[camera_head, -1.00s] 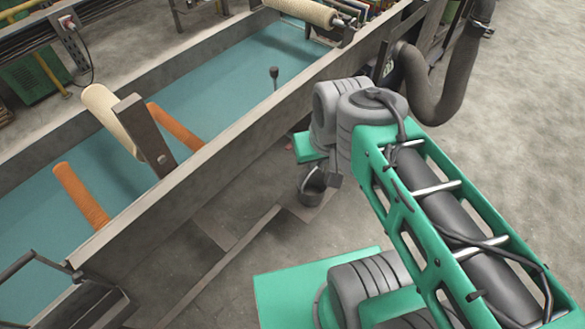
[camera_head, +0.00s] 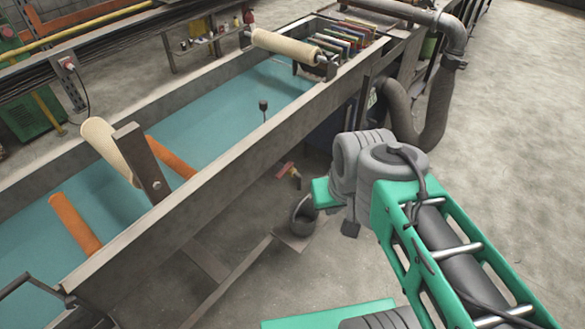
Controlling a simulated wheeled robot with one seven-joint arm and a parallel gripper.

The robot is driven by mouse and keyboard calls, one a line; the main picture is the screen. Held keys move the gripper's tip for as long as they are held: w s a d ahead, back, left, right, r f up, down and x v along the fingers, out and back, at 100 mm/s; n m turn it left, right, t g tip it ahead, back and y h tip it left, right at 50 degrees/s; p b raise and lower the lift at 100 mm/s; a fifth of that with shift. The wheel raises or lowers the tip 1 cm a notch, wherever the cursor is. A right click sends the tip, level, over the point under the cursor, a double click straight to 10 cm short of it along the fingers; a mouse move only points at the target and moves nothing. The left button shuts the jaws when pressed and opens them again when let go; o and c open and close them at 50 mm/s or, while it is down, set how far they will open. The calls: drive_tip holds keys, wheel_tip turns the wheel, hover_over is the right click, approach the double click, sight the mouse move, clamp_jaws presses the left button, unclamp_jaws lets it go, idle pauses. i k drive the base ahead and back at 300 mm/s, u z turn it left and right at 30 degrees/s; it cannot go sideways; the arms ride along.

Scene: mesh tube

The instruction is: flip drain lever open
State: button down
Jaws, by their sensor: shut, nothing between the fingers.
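The long grey tank (camera_head: 215,165) holds blue-green liquid, orange rolls (camera_head: 75,222) and cream rollers (camera_head: 285,45). A black-knobbed rod (camera_head: 263,105) stands in it. A grey bucket (camera_head: 303,215) stands on the floor below. A thick grey hose (camera_head: 430,125) curves behind my arm. Floor at right is clear.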

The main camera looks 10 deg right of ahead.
sight(289, 166)
drive_tip(key=z, duration=0.8)
drive_tip(key=i, duration=0.8)
drive_tip(key=u, duration=2.65)
drive_tip(key=i, duration=0.5)
